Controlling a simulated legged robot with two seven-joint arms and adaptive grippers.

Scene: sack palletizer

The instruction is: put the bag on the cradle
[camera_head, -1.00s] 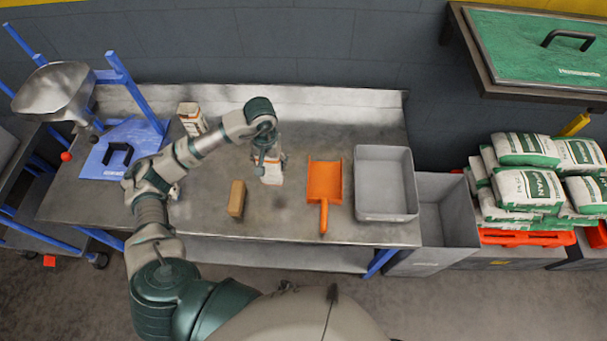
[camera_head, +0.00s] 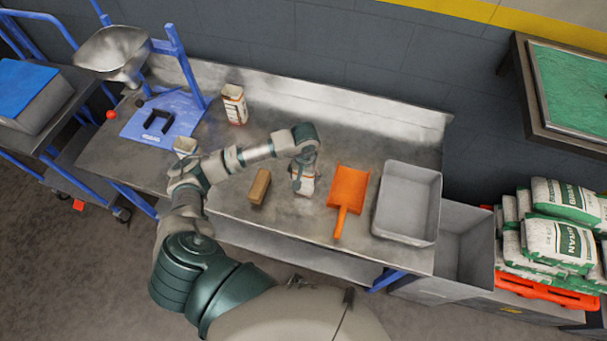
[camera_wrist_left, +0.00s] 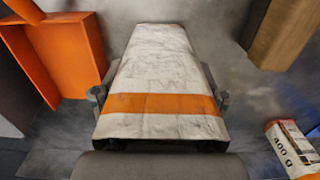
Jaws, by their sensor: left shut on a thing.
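The bag, white with an orange band, is in my left gripper (camera_head: 304,178). In the left wrist view the bag (camera_wrist_left: 160,65) stands between the two fingers (camera_wrist_left: 160,100), which are shut on its sides. In the head view only part of the bag (camera_head: 306,187) shows below the gripper, over or on the bench; I cannot tell if it touches. A black U-shaped cradle (camera_head: 158,121) sits on a blue base (camera_head: 181,105) at the bench's left, under a metal scoop-like hopper (camera_head: 113,52). My right gripper is out of view.
Beside the held bag are a brown block (camera_head: 260,187) and an orange dustpan (camera_head: 348,188). A grey tray (camera_head: 407,203) lies farther right. Another bag (camera_head: 235,104) stands at the back; a pale pack (camera_head: 185,145) is partly behind my arm. Large sacks (camera_head: 560,242) are stacked at right.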

